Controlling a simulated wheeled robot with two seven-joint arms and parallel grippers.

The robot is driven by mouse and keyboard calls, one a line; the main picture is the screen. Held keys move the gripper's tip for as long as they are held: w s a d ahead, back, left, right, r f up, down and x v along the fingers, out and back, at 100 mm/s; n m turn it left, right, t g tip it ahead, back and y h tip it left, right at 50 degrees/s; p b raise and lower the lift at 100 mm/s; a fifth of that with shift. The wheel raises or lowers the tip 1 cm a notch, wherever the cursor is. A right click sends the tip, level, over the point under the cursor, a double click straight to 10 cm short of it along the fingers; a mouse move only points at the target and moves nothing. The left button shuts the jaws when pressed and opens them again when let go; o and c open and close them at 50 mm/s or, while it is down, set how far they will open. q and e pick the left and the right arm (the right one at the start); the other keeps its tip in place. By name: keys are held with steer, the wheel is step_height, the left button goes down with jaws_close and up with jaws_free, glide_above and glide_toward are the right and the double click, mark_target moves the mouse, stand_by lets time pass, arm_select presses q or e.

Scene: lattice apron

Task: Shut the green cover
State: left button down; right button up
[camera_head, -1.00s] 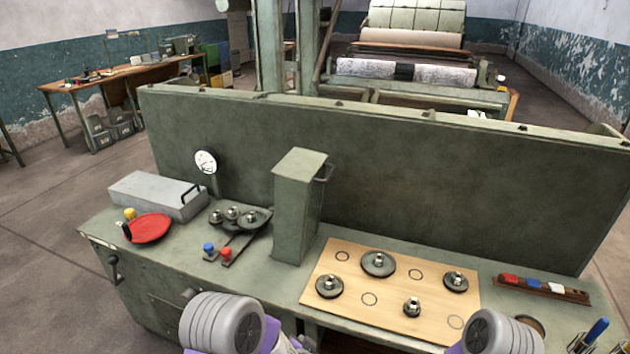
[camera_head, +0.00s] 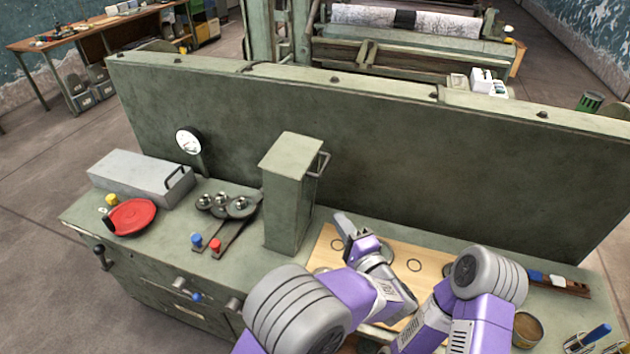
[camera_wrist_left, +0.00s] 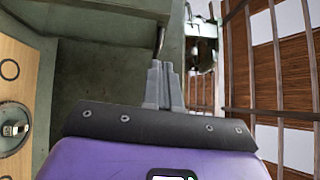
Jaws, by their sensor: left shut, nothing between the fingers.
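The green cover (camera_head: 288,195) looks like the tall, narrow green box standing upright on the bench, with a bar handle (camera_head: 320,163) on its upper right side. Whether it is open cannot be told from its shape alone. My left gripper (camera_head: 343,222) is shut and empty, fingers pointing up, to the right of the box and below its handle, apart from it. In the left wrist view its fingertips (camera_wrist_left: 165,82) are together, with a short bar just beyond them. My right gripper is not visible; only its arm shows.
A wooden board (camera_head: 425,262) lies under my arms. A high green panel (camera_head: 420,160) rises behind the bench. A brush rack (camera_head: 558,283) lies to the right.

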arm_select(q)
glide_toward(301, 180)
steer(key=w+d, duration=0.1)
steer(key=w, duration=0.2)
steer(key=a, duration=0.1)
steer(key=w+a, duration=0.1)
steer(key=shift+w+a+r+b, duration=0.2)
steer(key=shift+a+r+b, duration=0.1)
steer(key=shift+a+b, duration=0.1)
steer(key=shift+w+a, duration=0.2)
steer(key=shift+a, duration=0.25)
steer(key=shift+r, duration=0.1)
